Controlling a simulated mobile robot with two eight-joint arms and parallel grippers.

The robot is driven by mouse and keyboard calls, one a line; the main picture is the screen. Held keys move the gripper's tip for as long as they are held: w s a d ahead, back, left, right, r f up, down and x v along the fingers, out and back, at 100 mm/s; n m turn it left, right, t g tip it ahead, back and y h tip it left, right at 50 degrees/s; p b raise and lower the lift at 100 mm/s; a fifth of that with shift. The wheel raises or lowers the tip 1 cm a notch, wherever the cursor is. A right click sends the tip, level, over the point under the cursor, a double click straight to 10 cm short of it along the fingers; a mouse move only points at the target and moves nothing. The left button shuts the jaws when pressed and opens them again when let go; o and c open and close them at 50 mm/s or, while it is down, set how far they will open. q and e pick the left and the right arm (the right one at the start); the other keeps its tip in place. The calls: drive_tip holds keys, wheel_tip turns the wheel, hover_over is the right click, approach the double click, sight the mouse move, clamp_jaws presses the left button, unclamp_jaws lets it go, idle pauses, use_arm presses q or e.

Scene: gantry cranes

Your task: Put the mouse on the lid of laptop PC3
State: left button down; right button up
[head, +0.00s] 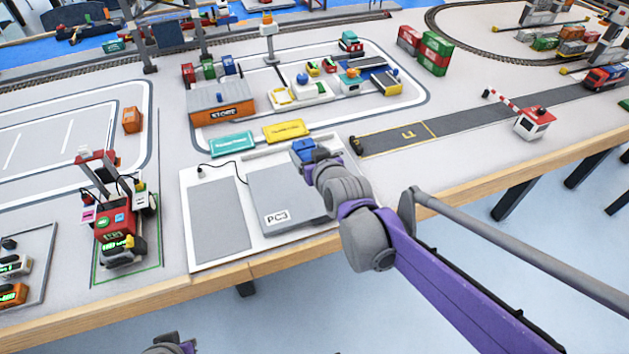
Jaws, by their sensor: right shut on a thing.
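Laptop PC3 (262,197) lies closed on a white board, its grey lid facing up and its label near the front. My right gripper (308,156) is over the far right part of the lid, seen from behind. It is shut on a small blue thing (302,145), which appears to be the mouse, though the hand partly covers it. I cannot tell whether it touches the lid. My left gripper (168,344) shows only in part at the bottom edge, away from the table, and its jaws cannot be made out.
A grey pad (219,222) lies left of the laptop, and a black cable (228,168) runs behind it. A red machine (113,222) stands farther left. The wooden table edge (260,270) is in front. The lid's left part is clear.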

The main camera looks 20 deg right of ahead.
wheel_tip(320, 180, down, 9)
drive_tip(key=b, duration=0.2)
drive_tip(key=shift+f+b, duration=0.1)
drive_tip(key=shift+b, duration=0.2)
drive_tip(key=shift+f, duration=0.15)
drive_tip(key=o, duration=1.3)
drive_tip(key=shift+o, duration=0.2)
drive_tip(key=shift+r, duration=0.2)
drive_tip(key=p+v, duration=0.3)
drive_tip(key=v, duration=0.8)
drive_tip(key=shift+s+r, duration=0.2)
drive_tip(key=shift+s, duration=0.15)
drive_tip(key=s+f+g, duration=0.4)
drive_tip(key=s, duration=0.6)
drive_tip(key=s+f+g, duration=0.5)
drive_tip(key=s, duration=0.4)
wheel_tip(320, 180, up, 14)
drive_tip(key=w+p, duration=0.1)
drive_tip(key=p, duration=1.1)
drive_tip(key=shift+w+d+f+t, duration=0.2)
drive_tip(key=shift+w+t, duration=0.15)
drive_tip(key=shift+t, duration=0.05)
